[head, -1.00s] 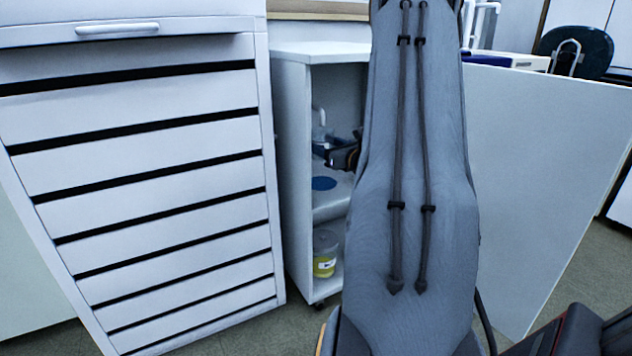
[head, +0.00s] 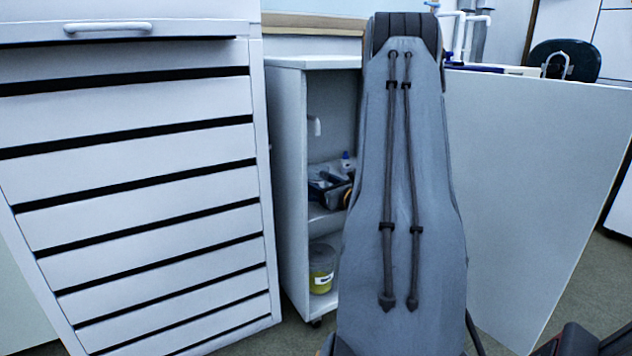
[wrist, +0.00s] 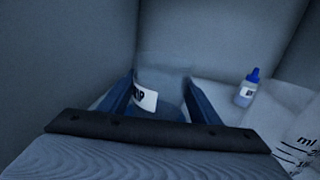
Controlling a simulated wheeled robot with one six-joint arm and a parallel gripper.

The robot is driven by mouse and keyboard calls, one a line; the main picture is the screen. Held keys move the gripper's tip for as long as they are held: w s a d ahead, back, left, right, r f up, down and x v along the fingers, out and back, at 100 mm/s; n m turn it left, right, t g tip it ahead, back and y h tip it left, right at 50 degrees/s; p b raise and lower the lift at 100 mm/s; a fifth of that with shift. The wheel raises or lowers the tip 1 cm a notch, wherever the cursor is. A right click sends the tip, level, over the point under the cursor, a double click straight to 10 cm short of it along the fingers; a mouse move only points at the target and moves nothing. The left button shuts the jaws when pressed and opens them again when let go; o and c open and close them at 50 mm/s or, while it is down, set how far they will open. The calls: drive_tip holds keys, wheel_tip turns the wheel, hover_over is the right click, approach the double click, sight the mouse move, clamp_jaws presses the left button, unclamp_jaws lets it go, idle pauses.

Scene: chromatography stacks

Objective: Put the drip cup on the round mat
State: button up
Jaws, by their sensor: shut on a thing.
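The drip cup (wrist: 147,98) shows in the wrist view as a pale, clear-looking body with a white label, partly covered by the fingers. My gripper (wrist: 160,77) is shut on it, with one blue finger on each side. In the head view my gripper (head: 328,190) is low over the middle shelf (head: 325,222) of the open white cabinet. The round mat is not clearly visible now; my gripper covers its place in the head view. I cannot tell whether the cup touches the mat or shelf.
A small blue-capped bottle (wrist: 246,88) stands right of the gripper, also in the head view (head: 346,161). A large printed container (wrist: 298,140) is nearer at right. A yellow-labelled jar (head: 321,270) stands on the lower shelf. Cabinet side walls (head: 290,165) are close; a drawer stack (head: 140,180) stands left.

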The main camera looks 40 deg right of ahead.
drive_tip(key=o, duration=1)
drive_tip(key=shift+o, duration=0.2)
drive_tip(key=shift+r, duration=0.15)
drive_tip(key=s+p, duration=0.1)
drive_tip(key=s, duration=0.3)
drive_tip(key=s+a+p, duration=0.1)
drive_tip(key=s+p, duration=0.1)
drive_tip(key=s, duration=0.2)
drive_tip(key=s+p, duration=0.2)
drive_tip(key=s, duration=0.2)
drive_tip(key=shift+a, duration=0.15)
